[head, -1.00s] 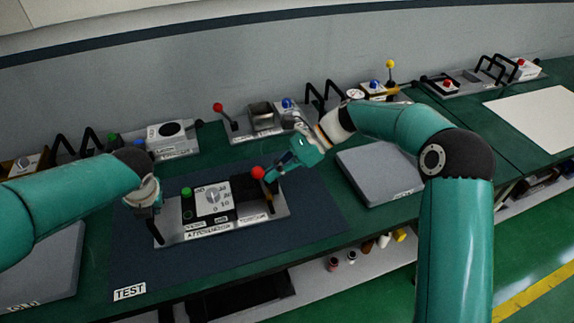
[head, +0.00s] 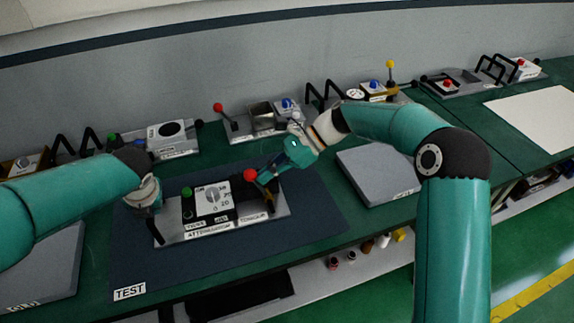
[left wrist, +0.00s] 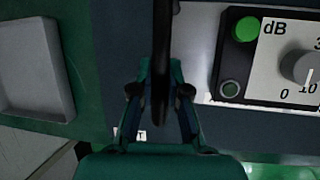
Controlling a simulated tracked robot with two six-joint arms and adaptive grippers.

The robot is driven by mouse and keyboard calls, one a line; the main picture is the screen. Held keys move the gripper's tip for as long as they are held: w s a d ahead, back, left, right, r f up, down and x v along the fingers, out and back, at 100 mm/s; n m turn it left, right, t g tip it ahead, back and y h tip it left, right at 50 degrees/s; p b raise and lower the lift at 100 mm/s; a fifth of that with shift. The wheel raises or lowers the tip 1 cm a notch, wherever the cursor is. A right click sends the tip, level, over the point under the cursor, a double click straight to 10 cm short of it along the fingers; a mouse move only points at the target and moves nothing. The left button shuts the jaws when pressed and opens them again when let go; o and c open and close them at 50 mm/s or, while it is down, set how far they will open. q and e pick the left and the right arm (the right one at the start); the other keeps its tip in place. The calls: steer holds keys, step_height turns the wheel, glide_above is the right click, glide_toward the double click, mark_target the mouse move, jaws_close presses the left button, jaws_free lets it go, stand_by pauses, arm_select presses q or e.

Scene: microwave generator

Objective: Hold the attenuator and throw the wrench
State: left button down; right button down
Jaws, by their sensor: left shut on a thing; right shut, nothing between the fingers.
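The attenuator (head: 200,233) is a grey plate on the blue mat, with a green button, a white dial panel (head: 212,198) and a red-balled lever (head: 250,175) on its right part. I take this lever for the wrench. My left gripper (head: 153,207) is at the plate's left end, mostly hidden by its own arm. In the left wrist view it is shut on the black handle (left wrist: 162,60), with the dB panel (left wrist: 285,60) to its right. My right gripper (head: 264,180) is shut and empty, just right of the red ball, close against or touching it.
The blue mat (head: 310,215) is marked TEST. A grey slab (head: 375,175) lies to its right, another (head: 50,260) at the left. Several devices with levers and handles line the wall, including one with a red ball lever (head: 218,107). Bare mat lies in front of the attenuator.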

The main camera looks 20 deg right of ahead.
arm_select(q)
steer(key=shift+s+d+f, duration=0.1)
steer(key=shift+d+f, duration=0.15)
arm_select(e)
steer(key=shift+a+r, duration=0.1)
steer(key=shift+a, duration=0.5)
arm_select(q)
steer(key=shift+f, duration=0.25)
arm_select(e)
steer(key=shift+d, duration=0.1)
arm_select(q)
steer(key=shift+a, duration=0.2)
arm_select(e)
steer(key=d+r, duration=0.2)
steer(key=r, duration=0.1)
steer(key=shift+d+r, duration=0.15)
steer(key=shift+r, duration=0.1)
